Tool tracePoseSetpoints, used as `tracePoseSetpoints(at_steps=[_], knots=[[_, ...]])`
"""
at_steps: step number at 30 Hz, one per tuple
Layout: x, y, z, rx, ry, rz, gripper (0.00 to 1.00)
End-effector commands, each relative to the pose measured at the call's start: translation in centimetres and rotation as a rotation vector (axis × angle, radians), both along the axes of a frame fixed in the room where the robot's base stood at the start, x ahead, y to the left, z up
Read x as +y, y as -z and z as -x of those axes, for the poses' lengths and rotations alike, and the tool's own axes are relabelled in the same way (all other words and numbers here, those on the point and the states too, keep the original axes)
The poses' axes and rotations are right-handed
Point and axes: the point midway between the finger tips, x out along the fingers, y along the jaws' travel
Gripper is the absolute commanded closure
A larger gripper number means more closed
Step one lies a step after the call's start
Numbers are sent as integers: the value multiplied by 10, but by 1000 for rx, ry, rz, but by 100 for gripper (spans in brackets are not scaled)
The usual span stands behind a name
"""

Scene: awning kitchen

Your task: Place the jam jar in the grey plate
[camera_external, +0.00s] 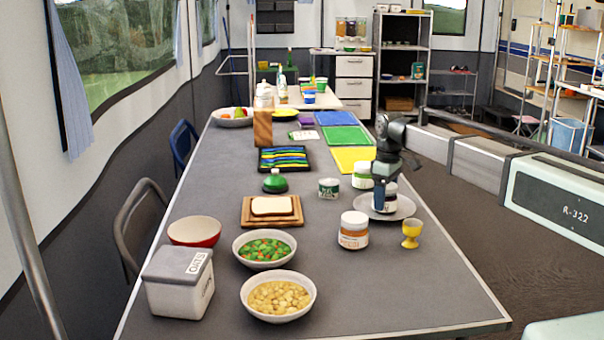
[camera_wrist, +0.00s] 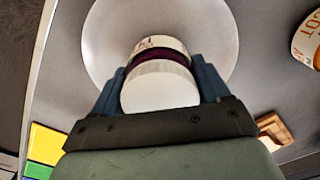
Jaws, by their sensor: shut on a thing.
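The jam jar (camera_wrist: 160,82) has a white lid and a dark purple band, and it sits between the two blue fingers of my gripper (camera_wrist: 160,75) in the wrist view. My gripper (camera_external: 384,190) is shut on it. In the external view the jar (camera_external: 390,200) is partly hidden by the fingers and looks upright. It is over the middle of the round grey plate (camera_external: 406,208), and the plate also fills the top of the wrist view (camera_wrist: 105,42). The jar's base is very low at the plate; I cannot tell whether it touches.
An apricot jar (camera_external: 354,232) and a yellow egg cup (camera_external: 411,235) stand in front of the plate. A green-labelled jar (camera_external: 362,178) and a small tin (camera_external: 328,188) stand behind and left. Bowls (camera_external: 265,262) hold food at the front left. The table's front right is clear.

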Motion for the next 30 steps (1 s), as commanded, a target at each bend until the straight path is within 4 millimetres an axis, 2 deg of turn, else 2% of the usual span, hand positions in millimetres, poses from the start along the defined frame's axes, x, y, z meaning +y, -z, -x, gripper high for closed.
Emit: tracePoseSetpoints(at_steps=[2, 3, 9, 20, 23, 30], knots=[[0, 2, 0, 0, 0, 0, 65], [0, 2, 0, 0, 0, 0, 21], [0, 2, 0, 0, 0, 0, 2], [0, -3, 0, 0, 0, 0, 0], [0, -13, 0, -1, 0, -1, 0], [0, -54, 0, -2, 0, -1, 0]])
